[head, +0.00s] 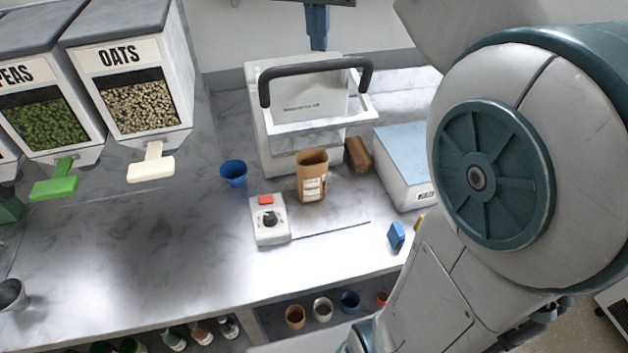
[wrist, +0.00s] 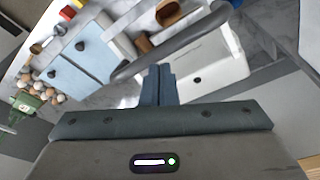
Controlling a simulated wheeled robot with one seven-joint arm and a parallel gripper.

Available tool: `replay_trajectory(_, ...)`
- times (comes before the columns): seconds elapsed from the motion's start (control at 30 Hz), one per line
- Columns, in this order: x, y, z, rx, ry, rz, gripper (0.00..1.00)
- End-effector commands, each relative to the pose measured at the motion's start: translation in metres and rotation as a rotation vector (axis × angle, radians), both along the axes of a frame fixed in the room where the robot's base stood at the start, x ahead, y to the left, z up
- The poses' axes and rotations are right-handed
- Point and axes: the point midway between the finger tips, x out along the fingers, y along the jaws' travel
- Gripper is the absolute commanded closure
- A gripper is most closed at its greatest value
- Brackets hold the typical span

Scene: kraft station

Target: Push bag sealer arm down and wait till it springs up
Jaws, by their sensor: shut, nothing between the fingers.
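The bag sealer (head: 262,140) is a white machine at the back of the counter. Its arm has a dark handle (head: 312,68), which stands raised; the handle also crosses the wrist view as a grey bar (wrist: 185,40). My gripper (head: 318,46) points down just above the handle's middle in the head view, shut and empty. In the wrist view its blue fingers (wrist: 158,72) reach to the bar's near side; I cannot tell whether they touch it. An open kraft bag (head: 311,178) stands upright at the sealer's front.
A control box (head: 268,222) with a red button and knob sits in front of the sealer. A blue cup (head: 233,172) stands left, a blue-topped scale (head: 402,150) right. Dispensers, including oats (head: 140,100), hang at left.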

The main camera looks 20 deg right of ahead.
Motion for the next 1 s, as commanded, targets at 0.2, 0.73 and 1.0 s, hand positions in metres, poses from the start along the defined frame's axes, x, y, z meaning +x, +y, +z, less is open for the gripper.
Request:
replay_trajectory(0.2, 0.0, 0.0, 0.0, 0.0, 0.0, 0.0, 1.0)
replay_trajectory(0.73, 0.0, 0.0, -0.006, 0.0, 0.0, 0.0, 1.0)
replay_trajectory(1.0, 0.0, 0.0, -0.02, 0.0, 0.001, 0.0, 1.0)
